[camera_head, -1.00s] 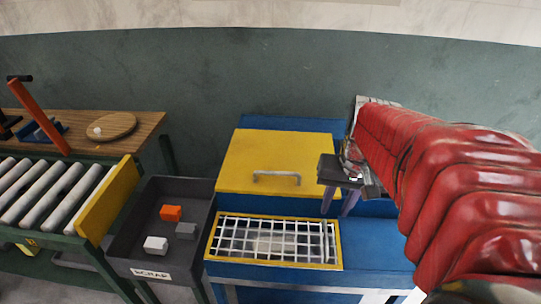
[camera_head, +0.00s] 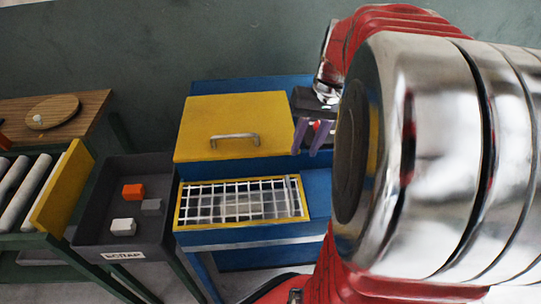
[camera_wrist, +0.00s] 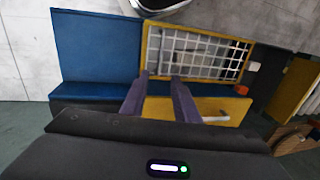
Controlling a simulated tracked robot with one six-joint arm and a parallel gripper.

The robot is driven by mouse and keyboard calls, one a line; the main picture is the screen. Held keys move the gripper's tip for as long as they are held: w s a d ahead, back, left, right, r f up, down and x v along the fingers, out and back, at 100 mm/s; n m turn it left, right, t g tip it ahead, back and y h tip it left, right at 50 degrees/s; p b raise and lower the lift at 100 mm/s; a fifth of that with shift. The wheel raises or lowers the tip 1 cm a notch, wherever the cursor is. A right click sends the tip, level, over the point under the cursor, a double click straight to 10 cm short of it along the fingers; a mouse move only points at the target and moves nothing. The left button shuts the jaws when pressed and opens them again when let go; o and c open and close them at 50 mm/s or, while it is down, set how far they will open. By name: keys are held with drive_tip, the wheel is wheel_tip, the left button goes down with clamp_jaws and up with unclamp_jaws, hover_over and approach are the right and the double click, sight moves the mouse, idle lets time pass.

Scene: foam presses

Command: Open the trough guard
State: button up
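The trough guard (camera_head: 187,205) is a white wire grid in a yellow frame, lying flat over the trough at the front of the blue machine. A pale bar runs along its right end. The guard also shows in the wrist view (camera_wrist: 245,62), beyond my fingertips. My gripper (camera_head: 308,153) is to the right of the yellow lid, above the blue machine and behind the guard's right end. In the wrist view my gripper (camera_wrist: 159,88) has its two purple fingers apart, with nothing between them. It does not appear to touch the guard.
The yellow lid (camera_head: 232,112) with a metal handle (camera_head: 235,140) sits behind the guard. A dark scrap bin (camera_head: 95,235) with small blocks stands to the left, beside the roller conveyor (camera_head: 30,195). My own arm hides the right side of the head view.

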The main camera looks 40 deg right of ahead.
sight(290, 186)
drive_tip(key=f, duration=0.4)
drive_tip(key=a+f, duration=0.1)
drive_tip(key=f, duration=0.4)
drive_tip(key=w+a+f, duration=0.1)
drive_tip(key=f, duration=0.3)
drive_tip(key=shift+w+a+f, duration=0.1)
drive_tip(key=shift+a+f, duration=0.1)
clamp_jaws()
idle(0.3)
